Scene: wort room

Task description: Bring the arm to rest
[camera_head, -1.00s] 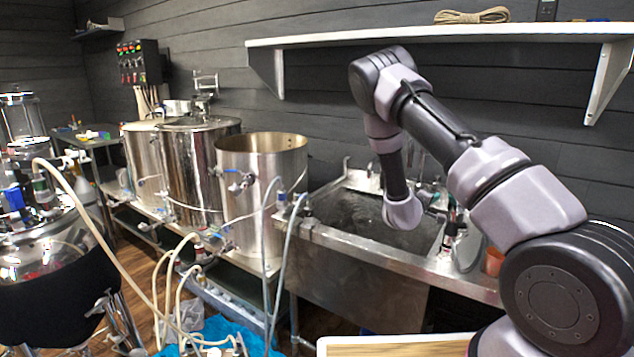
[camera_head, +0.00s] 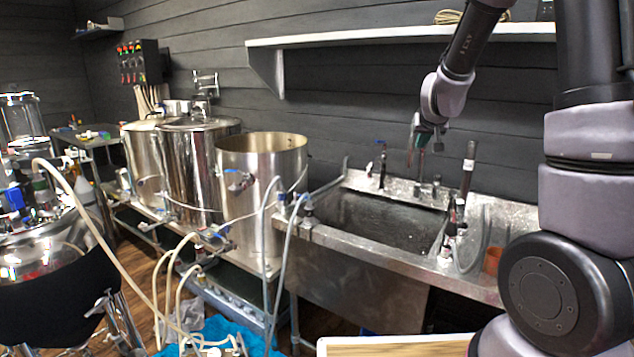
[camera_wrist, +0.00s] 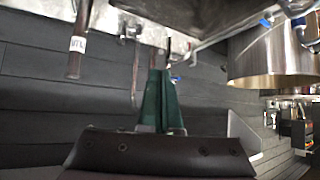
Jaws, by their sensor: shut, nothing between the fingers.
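My gripper (camera_head: 411,163) hangs above the back of the sink, in front of the dark wall, pointing down. It is small and partly blurred in the head view. In the wrist view its green fingers (camera_wrist: 158,72) are together with nothing between them. My arm is raised and folded on the right side of the head view, with the wrist below the shelf's height.
A metal sink (camera_head: 330,262) with taps and upright fittings lies below my gripper. A white wall shelf (camera_head: 350,38) is above, partly behind my arm. An open steel kettle (camera_head: 250,200), which also shows in the wrist view (camera_wrist: 275,55), stands to the left. Hoses cross the front.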

